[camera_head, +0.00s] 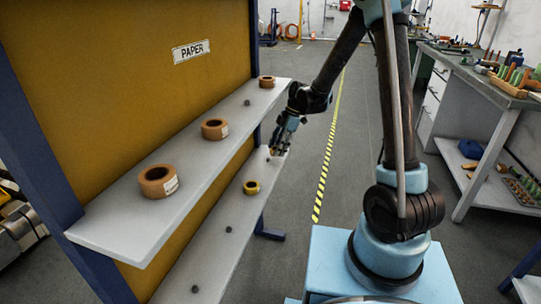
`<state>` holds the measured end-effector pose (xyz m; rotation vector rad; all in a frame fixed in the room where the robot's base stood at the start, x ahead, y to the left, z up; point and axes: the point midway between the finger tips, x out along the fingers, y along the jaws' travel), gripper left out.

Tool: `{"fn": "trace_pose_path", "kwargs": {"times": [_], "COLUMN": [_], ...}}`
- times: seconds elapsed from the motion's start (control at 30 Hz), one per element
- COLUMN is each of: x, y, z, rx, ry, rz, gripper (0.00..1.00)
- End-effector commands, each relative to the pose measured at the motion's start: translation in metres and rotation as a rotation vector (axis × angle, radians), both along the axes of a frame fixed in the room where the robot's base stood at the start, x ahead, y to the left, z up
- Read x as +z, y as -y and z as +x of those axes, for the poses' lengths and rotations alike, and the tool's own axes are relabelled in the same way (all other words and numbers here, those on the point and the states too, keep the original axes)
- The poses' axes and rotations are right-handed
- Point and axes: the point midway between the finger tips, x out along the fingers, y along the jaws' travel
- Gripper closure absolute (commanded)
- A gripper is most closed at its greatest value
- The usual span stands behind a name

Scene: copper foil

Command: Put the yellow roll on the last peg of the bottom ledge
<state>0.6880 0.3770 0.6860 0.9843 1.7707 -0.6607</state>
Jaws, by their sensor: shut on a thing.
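My gripper (277,151) is at the far end of the bottom ledge (212,257), low over its surface. It is shut on a small yellowish thing, seen only in part between the fingers, which looks like a yellow roll. I cannot tell whether it touches the ledge or a peg. Another yellow roll (251,187) lies flat on the bottom ledge, nearer than my gripper, with a dark centre. Two bare dark pegs, a middle peg (229,229) and a near peg (195,289), stand on the same ledge. Any peg under my gripper is hidden.
The upper ledge (125,222) overhangs on the left and holds brown rolls (158,181) and a bare peg (247,103). A yellow back panel (110,90) bears a PAPER sign (191,50). A workbench (480,75) with tools stands right. The floor between is clear.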

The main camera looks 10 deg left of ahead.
Motion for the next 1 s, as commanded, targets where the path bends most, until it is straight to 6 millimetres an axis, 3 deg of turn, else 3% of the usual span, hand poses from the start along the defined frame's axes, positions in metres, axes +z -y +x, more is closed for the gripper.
{"fn": "trace_pose_path", "kwargs": {"times": [0.4,0.77,0.8,0.9,1.0], "x": [-0.027,-0.030,-0.030,-0.030,-0.030], "y": [-0.032,-0.032,-0.032,-0.032,-0.032], "z": [-0.020,-0.020,-0.020,-0.020,-0.020], "rx": [0.001,-0.001,-0.001,-0.002,-0.002], "ry": [0.000,0.000,0.000,0.000,0.000], "rz": [0.000,0.000,0.000,0.000,0.000], "gripper": [0.86,0.86,0.52,0.34,0.34]}}
